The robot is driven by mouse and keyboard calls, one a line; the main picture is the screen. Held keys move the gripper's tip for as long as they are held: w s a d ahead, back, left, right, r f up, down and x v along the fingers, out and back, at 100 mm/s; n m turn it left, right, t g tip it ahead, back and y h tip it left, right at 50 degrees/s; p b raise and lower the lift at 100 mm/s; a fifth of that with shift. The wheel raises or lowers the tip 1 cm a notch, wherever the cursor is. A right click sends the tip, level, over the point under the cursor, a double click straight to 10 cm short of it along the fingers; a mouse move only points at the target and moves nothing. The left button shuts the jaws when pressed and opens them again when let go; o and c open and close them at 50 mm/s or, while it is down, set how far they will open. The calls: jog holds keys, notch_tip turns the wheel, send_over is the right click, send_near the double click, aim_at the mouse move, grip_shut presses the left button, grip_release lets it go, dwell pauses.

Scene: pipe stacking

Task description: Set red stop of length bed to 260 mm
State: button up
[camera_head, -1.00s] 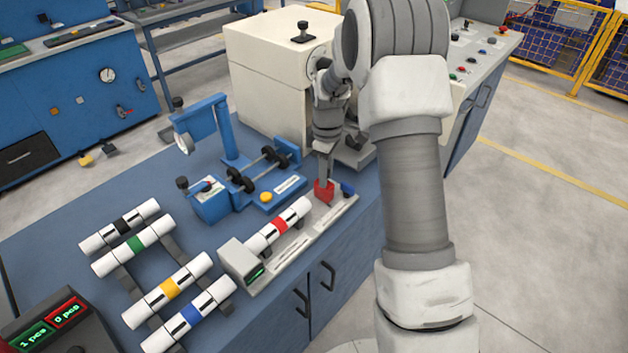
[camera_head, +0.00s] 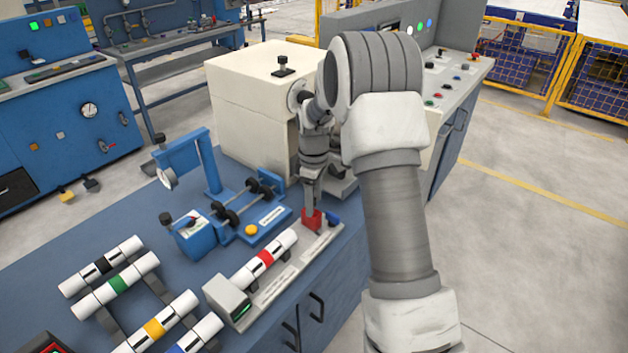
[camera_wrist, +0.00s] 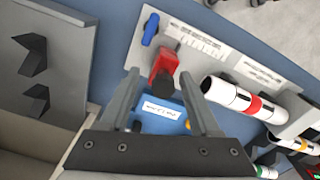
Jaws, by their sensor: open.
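The length bed (camera_head: 278,286) is a grey rail along the front edge of the blue bench. The red stop (camera_head: 312,219) sits near its far right end; in the wrist view the red stop (camera_wrist: 165,68) shows with a dark knob, beside a blue piece (camera_wrist: 151,28). A white pipe with a red band (camera_head: 265,258) lies on the bed; it also shows in the wrist view (camera_wrist: 240,100). My gripper (camera_head: 310,206) points down at the red stop. In the wrist view my gripper (camera_wrist: 159,80) is open, its fingers on either side of the stop's knob. I cannot tell whether they touch it. The scale is unreadable.
A blue fixture with rollers (camera_head: 240,208) and a yellow button (camera_head: 251,230) stands behind the bed. A cream machine (camera_head: 255,105) stands behind my gripper. Pipes with black, green, yellow and blue bands lie on a rack at front left.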

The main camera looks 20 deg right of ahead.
notch_tip(320, 180, up, 17)
jog(key=p, duration=0.1)
jog(key=shift+p, duration=0.3)
jog(key=s+a+r+m+t, duration=0.2)
jog(key=s+a+r+m, duration=0.3)
jog(key=s, duration=0.6)
jog(key=s+r+m+t, duration=0.2)
jog(key=s+r, duration=0.4)
jog(key=s, duration=0.4)
jog(key=s+a+f+m+t+p, duration=0.1)
jog(key=s+f+m, duration=0.1)
jog(key=s, duration=0.7)
jog(key=shift+s+a+f+m+t, duration=0.2)
jog(key=shift+a+f+m+t, duration=0.1)
jog(key=shift+m, duration=0.4)
jog(key=shift+d, duration=0.1)
